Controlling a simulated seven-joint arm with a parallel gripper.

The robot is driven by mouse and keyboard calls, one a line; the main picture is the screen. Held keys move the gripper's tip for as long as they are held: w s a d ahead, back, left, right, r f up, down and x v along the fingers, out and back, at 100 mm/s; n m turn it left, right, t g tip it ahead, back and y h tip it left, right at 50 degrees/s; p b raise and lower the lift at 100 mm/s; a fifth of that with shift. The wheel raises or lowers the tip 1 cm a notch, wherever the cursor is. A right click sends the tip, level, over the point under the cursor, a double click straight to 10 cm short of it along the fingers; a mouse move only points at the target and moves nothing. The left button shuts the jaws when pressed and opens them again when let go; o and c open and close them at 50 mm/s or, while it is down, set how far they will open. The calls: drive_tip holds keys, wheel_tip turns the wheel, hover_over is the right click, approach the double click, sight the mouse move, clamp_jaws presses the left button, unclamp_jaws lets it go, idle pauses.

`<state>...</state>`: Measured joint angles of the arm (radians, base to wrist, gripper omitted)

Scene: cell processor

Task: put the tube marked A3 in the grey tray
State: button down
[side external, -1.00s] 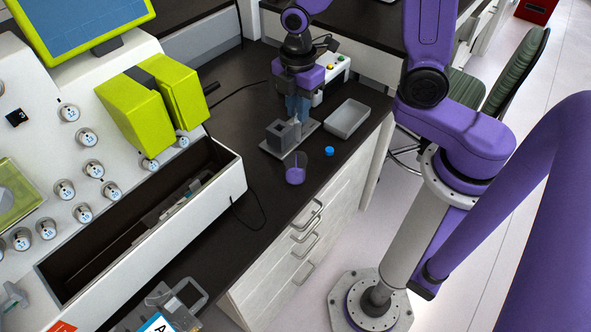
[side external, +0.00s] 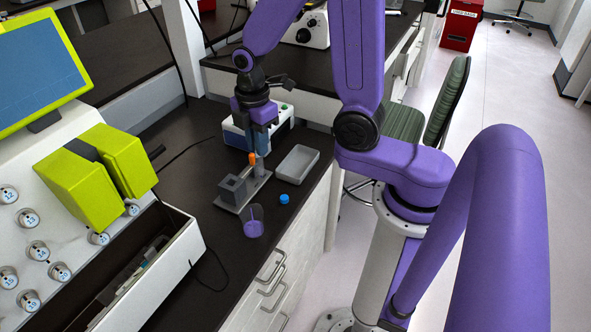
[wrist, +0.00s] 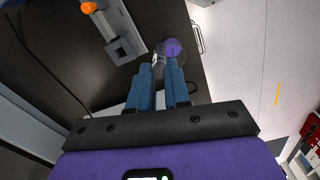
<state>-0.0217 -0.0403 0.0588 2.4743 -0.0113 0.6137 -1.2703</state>
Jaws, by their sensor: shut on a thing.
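My gripper (side external: 261,150) points down above the far end of the metal stand, left of the grey tray. In the wrist view my gripper (wrist: 162,68) is shut on a small, pale, clear tube (wrist: 158,60) with dark marks near the fingertips. Its marking is too small to read. Most of the tube is hidden by the fingers. An orange-capped piece (side external: 253,157) shows at the stand, just beside the fingertips; it also shows in the wrist view (wrist: 89,7).
The metal stand (side external: 232,189) with a grey block lies left of the tray. A beaker with purple liquid (side external: 253,228) and a blue cap (side external: 284,198) are nearer. A white device (side external: 236,137) stands behind the gripper. The large cell processor (side external: 30,190) is at left.

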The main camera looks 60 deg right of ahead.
drive_tip(key=s+d+m, duration=0.9)
drive_tip(key=s+d, duration=0.3)
drive_tip(key=d, duration=0.2)
drive_tip(key=w+d+f, duration=0.3)
drive_tip(key=w+f, duration=0.3)
drive_tip(key=w+d+f, duration=0.3)
drive_tip(key=w+f, duration=0.3)
drive_tip(key=shift+w+d+f, duration=0.15)
drive_tip(key=shift+d+f, duration=0.1)
drive_tip(key=shift+f, duration=0.15)
idle(1.3)
drive_tip(key=shift+f, duration=0.15)
drive_tip(key=c, duration=1.1)
unclamp_jaws()
